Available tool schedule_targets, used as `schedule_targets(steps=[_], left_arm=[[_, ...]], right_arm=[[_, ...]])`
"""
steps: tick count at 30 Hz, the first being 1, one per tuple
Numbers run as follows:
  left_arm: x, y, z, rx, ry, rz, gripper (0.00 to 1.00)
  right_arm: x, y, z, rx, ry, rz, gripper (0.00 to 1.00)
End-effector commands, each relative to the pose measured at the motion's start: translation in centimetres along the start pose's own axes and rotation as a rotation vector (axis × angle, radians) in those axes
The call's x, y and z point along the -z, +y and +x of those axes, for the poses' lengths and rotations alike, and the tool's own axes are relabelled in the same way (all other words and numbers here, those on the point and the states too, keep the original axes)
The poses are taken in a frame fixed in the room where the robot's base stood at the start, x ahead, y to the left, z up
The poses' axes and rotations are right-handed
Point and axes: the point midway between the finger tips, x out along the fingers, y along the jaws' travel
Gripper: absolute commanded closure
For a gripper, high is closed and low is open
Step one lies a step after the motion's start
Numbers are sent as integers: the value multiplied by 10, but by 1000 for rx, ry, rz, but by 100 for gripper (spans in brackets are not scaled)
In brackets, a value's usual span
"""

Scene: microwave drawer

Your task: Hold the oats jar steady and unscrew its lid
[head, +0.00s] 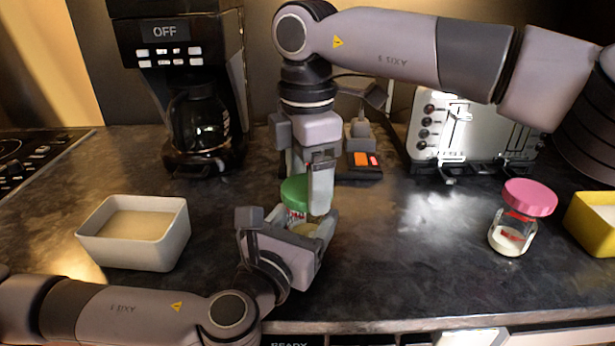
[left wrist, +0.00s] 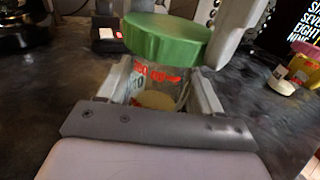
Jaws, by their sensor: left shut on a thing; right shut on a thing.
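The oats jar (left wrist: 158,88) is a clear jar with red lettering and pale contents, upright on the dark counter. Its green lid (left wrist: 165,38) is on top; the lid also shows in the head view (head: 294,188), partly covered by my grippers. My left gripper (head: 291,237) is shut around the jar's body from the front, with one finger on each side in the left wrist view. My right gripper (head: 309,190) comes down from above and is shut on the green lid. Its far finger is mostly hidden.
A white bin (head: 136,252) stands on the left. A jar with a pink lid (head: 513,219) and a yellow bin (head: 592,224) stand on the right. A coffee maker (head: 186,80) and a toaster (head: 465,135) are behind. The counter between toaster and front edge is mostly clear.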

Motion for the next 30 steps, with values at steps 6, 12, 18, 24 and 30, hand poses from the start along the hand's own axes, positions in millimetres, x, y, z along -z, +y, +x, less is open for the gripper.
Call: schedule_targets(steps=[6, 12, 18, 24, 30], left_arm=[[1, 0, 0, 2, 2, 0, 100], [1, 0, 0, 2, 2, 0, 100], [1, -1, 0, 2, 2, 0, 100], [1, -1, 0, 2, 2, 0, 100], [1, -1, 0, 2, 2, 0, 100]], right_arm=[[0, 0, -1, -1, 3, -364, 60], [0, 0, -1, -1, 3, -699, 60], [1, 1, -1, -3, 2, -1036, 60], [1, 0, -1, -2, 2, -1370, 60], [1, 1, -2, -3, 0, -1705, 60]])
